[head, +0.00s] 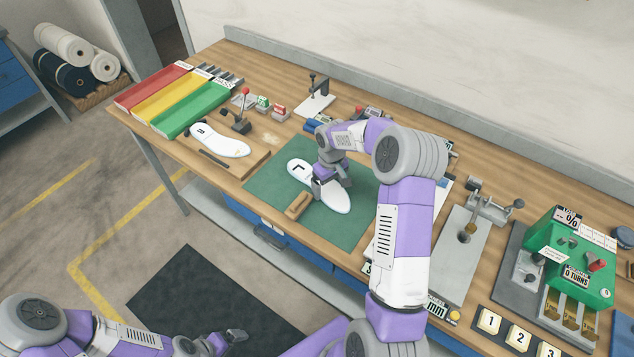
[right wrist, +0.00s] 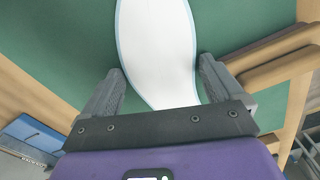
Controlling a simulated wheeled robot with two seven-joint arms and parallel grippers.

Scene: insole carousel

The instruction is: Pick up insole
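A white insole marked L (head: 302,172) lies on the green mat (head: 262,183) in the head view. My right gripper (head: 327,197) is low over its middle and hides part of it. In the right wrist view the white insole (right wrist: 158,45) runs between two spread fingers (right wrist: 162,80), with a green gap at the left finger and its edge close to the right one. Another white insole (head: 222,143) with a dark mark lies on a wooden board further left. My left gripper (head: 230,341) is low at the bottom of the head view, away from the bench; its opening is unclear.
A wooden block (head: 298,206) lies beside the L insole. Red, yellow and green trays (head: 168,100) stand at the bench's left end. A small lever tool (head: 240,118) is near them. A grey fixture (head: 465,240) and a green machine (head: 570,255) stand to the right.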

